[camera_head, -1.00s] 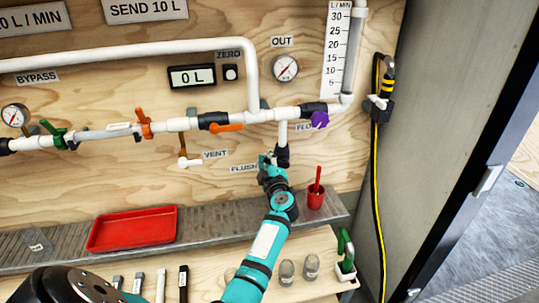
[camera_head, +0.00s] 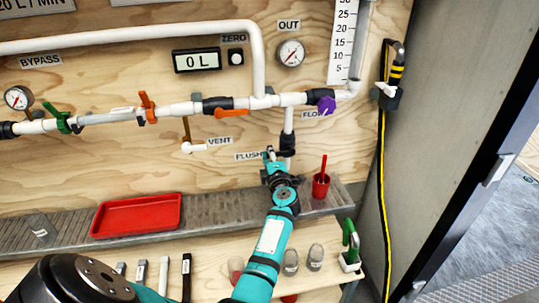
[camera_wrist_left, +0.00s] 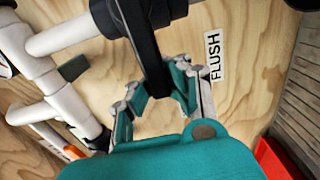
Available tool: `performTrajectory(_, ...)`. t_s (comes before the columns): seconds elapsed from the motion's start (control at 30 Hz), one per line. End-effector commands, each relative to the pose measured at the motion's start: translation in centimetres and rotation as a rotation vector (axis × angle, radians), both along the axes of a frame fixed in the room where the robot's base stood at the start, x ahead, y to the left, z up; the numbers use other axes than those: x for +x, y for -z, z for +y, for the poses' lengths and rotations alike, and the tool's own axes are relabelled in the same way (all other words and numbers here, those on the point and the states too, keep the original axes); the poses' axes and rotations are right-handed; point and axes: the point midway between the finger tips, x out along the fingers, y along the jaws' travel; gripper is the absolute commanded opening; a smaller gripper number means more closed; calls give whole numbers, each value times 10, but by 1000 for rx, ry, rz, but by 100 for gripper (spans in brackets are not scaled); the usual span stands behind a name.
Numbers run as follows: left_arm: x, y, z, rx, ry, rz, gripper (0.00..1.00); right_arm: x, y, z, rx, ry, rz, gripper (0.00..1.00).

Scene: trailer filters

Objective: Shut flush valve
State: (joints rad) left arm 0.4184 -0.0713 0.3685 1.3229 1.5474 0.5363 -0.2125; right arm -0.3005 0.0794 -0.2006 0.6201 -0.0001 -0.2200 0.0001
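The flush valve (camera_head: 287,146) is a black fitting below the white pipe, beside the FLUSH label (camera_head: 250,156). My left gripper (camera_head: 271,156) is at this valve in the head view, just right of the label, and covers part of it. In the left wrist view, its teal fingers (camera_wrist_left: 158,88) are spread with a black bar (camera_wrist_left: 147,50) of the valve reaching between them. A gap shows beside the bar, so the fingers look open around it; contact is unclear. The FLUSH label (camera_wrist_left: 214,57) shows to the right there. My right gripper is not in view.
A purple valve knob (camera_head: 326,105) and white pipes are above. A red cup (camera_head: 321,185) stands close to the right of my gripper on the grey ledge. A red tray (camera_head: 137,214) lies to the left. The vent outlet (camera_head: 192,148) is left of the label.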

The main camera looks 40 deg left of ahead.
Motion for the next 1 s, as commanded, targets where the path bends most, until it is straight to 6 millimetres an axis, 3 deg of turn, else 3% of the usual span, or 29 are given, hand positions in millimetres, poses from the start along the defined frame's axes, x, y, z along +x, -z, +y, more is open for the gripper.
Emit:
performTrajectory(0.03, -2, 14, -6, -24, 4, 11, 0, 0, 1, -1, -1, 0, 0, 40)
performTrajectory(0.27, -2, 14, -6, -27, 4, 8, 0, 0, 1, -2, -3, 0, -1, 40)
performTrajectory(0.3, -2, 14, -6, -27, 4, 8, 10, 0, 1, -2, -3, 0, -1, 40)
performTrajectory(0.53, -2, 11, -5, -20, 4, 8, 41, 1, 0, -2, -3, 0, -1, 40)
performTrajectory(0.83, -1, 6, -3, -14, 2, 3, 41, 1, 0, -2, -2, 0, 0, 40)
performTrajectory(1.0, -1, -13, -4, -18, 1, -2, 41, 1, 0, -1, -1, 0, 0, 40)
